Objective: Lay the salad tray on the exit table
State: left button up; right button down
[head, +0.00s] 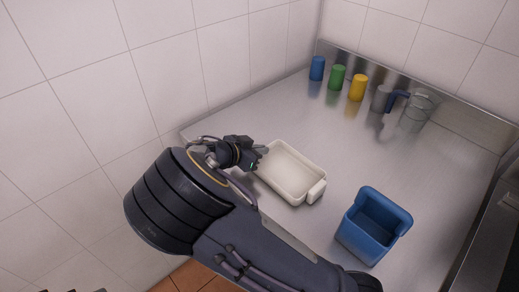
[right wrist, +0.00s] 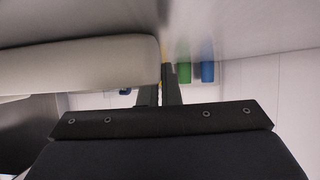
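The salad tray (head: 304,160) is a shallow cream-white dish with a lug at its near right end. It is over the metal table in the head view, and I cannot tell whether it touches the top. My right gripper (head: 263,150) is at the tray's far left end. In the right wrist view, the fingers (right wrist: 160,86) are close together at the end of the tray (right wrist: 75,68), one hidden behind its wall. They look shut on its edge. My left gripper does not show.
The metal table (head: 245,122) has a blue bin (head: 365,245) at its near right. A tiled wall (head: 90,100) is at left.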

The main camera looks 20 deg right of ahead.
jog(key=c, duration=1.6)
grip_release()
jog(key=shift+c, duration=0.2)
jog(key=shift+a+r, duration=0.1)
jog(key=b+v, duration=0.1)
jog(key=v, duration=1.1)
